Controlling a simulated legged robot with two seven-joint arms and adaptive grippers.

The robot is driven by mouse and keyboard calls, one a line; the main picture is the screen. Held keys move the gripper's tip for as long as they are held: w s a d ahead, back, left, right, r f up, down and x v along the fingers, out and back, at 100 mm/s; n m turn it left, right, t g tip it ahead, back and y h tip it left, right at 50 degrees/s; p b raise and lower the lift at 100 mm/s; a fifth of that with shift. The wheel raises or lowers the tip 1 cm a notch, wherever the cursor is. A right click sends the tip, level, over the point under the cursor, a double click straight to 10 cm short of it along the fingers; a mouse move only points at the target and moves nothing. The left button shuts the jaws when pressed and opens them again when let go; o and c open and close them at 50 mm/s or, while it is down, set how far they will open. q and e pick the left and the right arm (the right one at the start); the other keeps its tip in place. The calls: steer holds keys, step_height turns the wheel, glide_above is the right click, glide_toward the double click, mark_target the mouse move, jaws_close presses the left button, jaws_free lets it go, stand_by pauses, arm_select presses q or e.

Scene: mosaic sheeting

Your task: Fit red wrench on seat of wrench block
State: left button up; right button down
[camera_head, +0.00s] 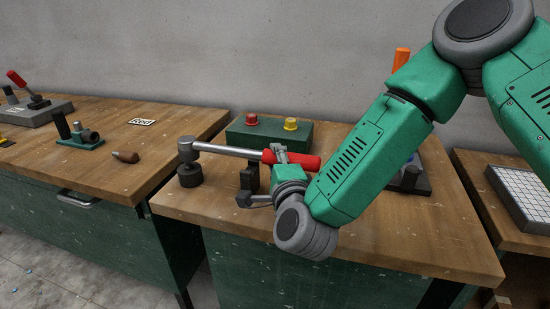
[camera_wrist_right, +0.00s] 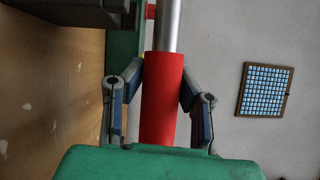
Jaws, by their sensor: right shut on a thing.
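The red wrench has a red handle (camera_head: 300,160), a silver shaft and a grey head (camera_head: 186,148). It lies roughly level above the middle wooden table, its head to the left. My right gripper (camera_head: 279,156) is shut on the red handle. In the right wrist view the handle (camera_wrist_right: 163,95) runs between the two fingers (camera_wrist_right: 160,95). A dark round piece (camera_head: 190,176) is directly below the wrench head; I cannot tell whether they touch, or whether it is the wrench block's seat. A black upright bracket (camera_head: 248,179) stands below the shaft. My left gripper is out of view.
A green box (camera_head: 268,135) with red and yellow buttons stands behind the wrench. A dark fixture (camera_head: 410,180) is partly hidden behind my right arm. The left table holds a green clamp (camera_head: 80,138) and a brown pipe-shaped piece (camera_head: 126,157). The middle table's front right is clear.

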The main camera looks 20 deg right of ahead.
steer(key=shift+a+f+b, duration=0.25)
steer(key=shift+a+b, duration=0.05)
steer(key=shift+a, duration=0.05)
steer(key=shift+d+f+b, duration=0.2)
steer(key=shift+f+b, duration=0.25)
steer(key=shift+f, duration=0.1)
steer(key=shift+f+b, duration=0.4)
steer(key=shift+f, duration=0.15)
steer(key=c, duration=1.2)
jaws_free()
steer(key=shift+o, duration=0.2)
steer(key=shift+f, duration=0.15)
steer(key=s, duration=0.6)
steer(key=s+a, duration=0.1)
steer(key=s, duration=0.2)
steer(key=shift+s, duration=0.3)
steer(key=shift+s+a, duration=0.2)
steer(key=shift+s, duration=1)
